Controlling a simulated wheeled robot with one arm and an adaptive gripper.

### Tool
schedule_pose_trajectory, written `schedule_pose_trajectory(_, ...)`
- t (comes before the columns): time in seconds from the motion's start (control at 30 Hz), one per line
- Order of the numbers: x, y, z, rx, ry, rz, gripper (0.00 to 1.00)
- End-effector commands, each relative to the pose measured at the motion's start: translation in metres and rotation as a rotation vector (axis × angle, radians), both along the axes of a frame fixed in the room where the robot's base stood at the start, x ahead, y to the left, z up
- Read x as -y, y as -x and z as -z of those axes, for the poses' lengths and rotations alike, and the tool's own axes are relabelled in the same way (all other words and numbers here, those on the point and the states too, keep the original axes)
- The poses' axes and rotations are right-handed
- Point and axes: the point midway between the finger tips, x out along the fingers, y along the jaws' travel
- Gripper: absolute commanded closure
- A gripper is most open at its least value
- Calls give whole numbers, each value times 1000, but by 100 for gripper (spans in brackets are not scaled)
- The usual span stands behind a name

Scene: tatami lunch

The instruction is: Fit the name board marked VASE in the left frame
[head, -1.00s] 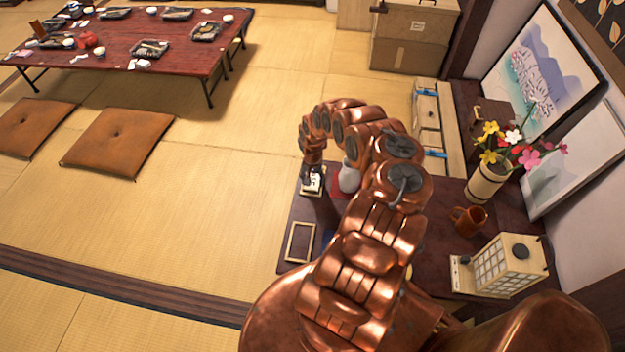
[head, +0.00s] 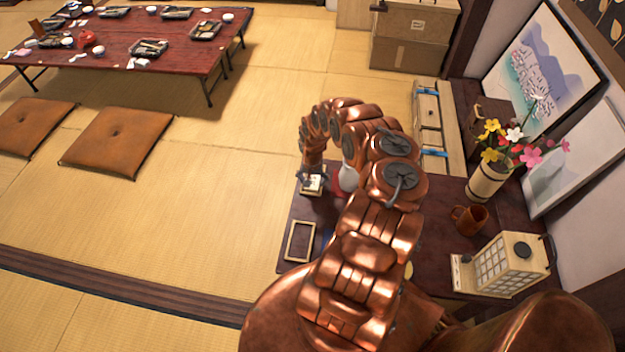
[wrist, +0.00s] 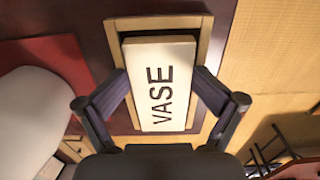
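The name board marked VASE (wrist: 159,95) is a pale board with dark letters. In the wrist view it lies over the opening of a light wooden frame (wrist: 111,44), with a dark gap along its top and left side. I cannot tell whether it sits fully flat inside. In the head view the gripper (head: 312,178) is at the far left part of the dark table, above the left frame (head: 307,194). A white vase (head: 347,178) stands just right of it.
An empty wooden frame (head: 300,241) lies nearer on the dark table (head: 330,212). A red cloth (wrist: 65,57) lies under the vase. A brown mug (head: 468,219), flower pot (head: 487,182) and lantern (head: 505,265) stand to the right.

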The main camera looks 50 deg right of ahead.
Motion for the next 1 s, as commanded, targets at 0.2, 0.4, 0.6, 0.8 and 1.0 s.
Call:
schedule_pose_trajectory(0.2, 1, -1, -2, 1, 2, 0, 15)
schedule_pose_trajectory(0.4, 2, -1, -9, 3, 3, 2, 15)
schedule_pose_trajectory(0.6, 3, -2, -27, 4, 7, -1, 15)
schedule_pose_trajectory(0.8, 3, -1, -47, 2, 7, -1, 15)
schedule_pose_trajectory(1.0, 3, -2, -69, 4, 6, 0, 15)
